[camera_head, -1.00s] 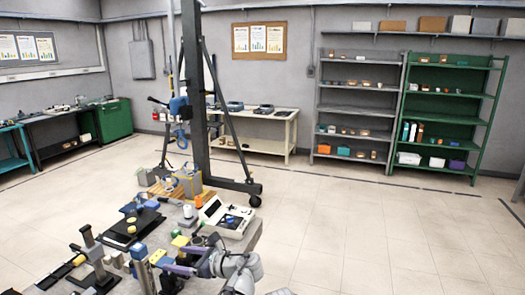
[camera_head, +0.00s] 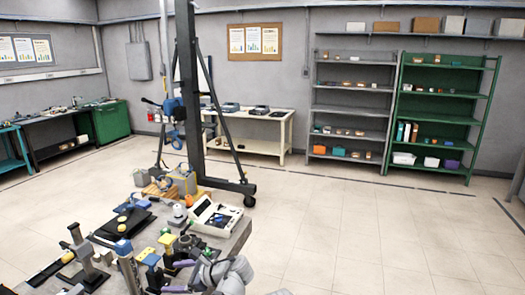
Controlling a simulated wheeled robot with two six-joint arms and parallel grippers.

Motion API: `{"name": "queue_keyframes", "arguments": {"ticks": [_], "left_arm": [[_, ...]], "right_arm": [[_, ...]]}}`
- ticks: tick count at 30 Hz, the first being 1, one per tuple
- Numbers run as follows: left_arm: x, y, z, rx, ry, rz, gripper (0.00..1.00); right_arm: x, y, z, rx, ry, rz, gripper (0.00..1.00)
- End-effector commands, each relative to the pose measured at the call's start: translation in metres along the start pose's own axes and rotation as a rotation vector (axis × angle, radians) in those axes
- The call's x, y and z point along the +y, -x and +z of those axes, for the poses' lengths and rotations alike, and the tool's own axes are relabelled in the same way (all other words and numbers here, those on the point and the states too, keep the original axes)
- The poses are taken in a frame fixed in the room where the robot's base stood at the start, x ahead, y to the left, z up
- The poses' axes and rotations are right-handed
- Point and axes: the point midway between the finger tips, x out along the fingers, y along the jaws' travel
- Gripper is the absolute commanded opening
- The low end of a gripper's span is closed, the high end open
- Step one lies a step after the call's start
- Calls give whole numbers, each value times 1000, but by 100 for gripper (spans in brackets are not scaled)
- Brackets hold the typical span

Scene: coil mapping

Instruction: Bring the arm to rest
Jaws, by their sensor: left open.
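My left gripper (camera_head: 178,277) is at the bottom of the head view, over the near right part of the grey workbench (camera_head: 232,240). Its two purple-tipped fingers are apart and nothing shows between them. My pale grey left arm (camera_head: 232,272) is bent beside the bench's right edge. A blue-topped post (camera_head: 124,248) and a yellow block (camera_head: 167,239) stand close to the gripper. Whether the fingers touch anything on the bench cannot be told. My right gripper does not show.
An open white case (camera_head: 214,216) lies at the bench's far right. A black plate (camera_head: 125,222) lies at its left. A dark hoist frame (camera_head: 188,100) stands behind. Shelves (camera_head: 440,110) line the back wall. The floor at right is clear.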

Motion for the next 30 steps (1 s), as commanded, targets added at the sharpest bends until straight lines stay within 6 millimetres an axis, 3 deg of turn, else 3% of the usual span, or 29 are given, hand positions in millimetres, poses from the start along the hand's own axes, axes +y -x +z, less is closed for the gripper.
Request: {"name": "queue_keyframes", "arguments": {"ticks": [11, 18, 30], "left_arm": [[66, -15, -64, 364, 598, 285, 84], [100, 5, -108, 560, 1052, 629, 84], [119, 49, -137, 662, 1449, 1079, 84]], "right_arm": [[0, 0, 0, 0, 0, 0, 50], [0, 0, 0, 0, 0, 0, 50], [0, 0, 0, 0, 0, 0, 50]]}}
